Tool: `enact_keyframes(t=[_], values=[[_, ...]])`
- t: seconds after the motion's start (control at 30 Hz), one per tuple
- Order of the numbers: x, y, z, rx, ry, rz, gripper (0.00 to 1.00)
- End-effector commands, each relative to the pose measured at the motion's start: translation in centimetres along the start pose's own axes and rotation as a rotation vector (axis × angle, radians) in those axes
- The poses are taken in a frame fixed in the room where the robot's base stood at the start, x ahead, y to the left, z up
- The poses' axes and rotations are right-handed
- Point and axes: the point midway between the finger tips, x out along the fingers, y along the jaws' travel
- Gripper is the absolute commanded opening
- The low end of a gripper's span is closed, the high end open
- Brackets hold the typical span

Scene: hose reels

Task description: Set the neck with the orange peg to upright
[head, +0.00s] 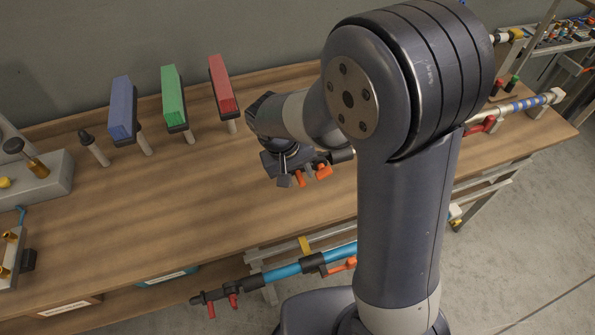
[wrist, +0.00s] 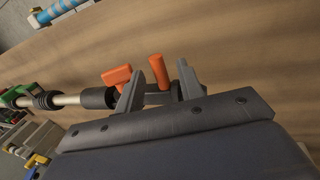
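The orange peg (wrist: 159,72) stands out from a dark neck (wrist: 157,97) that runs between the two fingers in the wrist view. A wider orange handle (wrist: 117,76) sits left of the fingers, beside a black collar on a cream pipe. My gripper (wrist: 160,88) is open, one finger on each side of the peg, with small gaps visible. In the head view my gripper (head: 297,177) hangs above the table, with the peg (head: 299,179) and the orange handle (head: 323,171) beside it. My arm hides much of the pipe there.
Blue (head: 123,108), green (head: 174,96) and red (head: 221,84) blocks stand on posts at the table's back. A blue pipe (head: 285,271) with red pegs runs along the front edge. A grey box (head: 40,180) is at left. The middle of the table (head: 180,210) is clear.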

Motion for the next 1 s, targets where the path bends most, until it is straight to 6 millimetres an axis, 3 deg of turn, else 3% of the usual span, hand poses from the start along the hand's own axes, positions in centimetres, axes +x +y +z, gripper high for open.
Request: enact_keyframes(t=[0.17, 0.6, 1.0], values=[[0.00, 0.01, 0.00, 0.000, 0.000, 0.000, 0.36], [-0.04, 0.01, 0.00, 0.001, 0.000, 0.000, 0.01], [-0.05, 0.01, 0.00, 0.001, 0.000, 0.000, 0.00]])
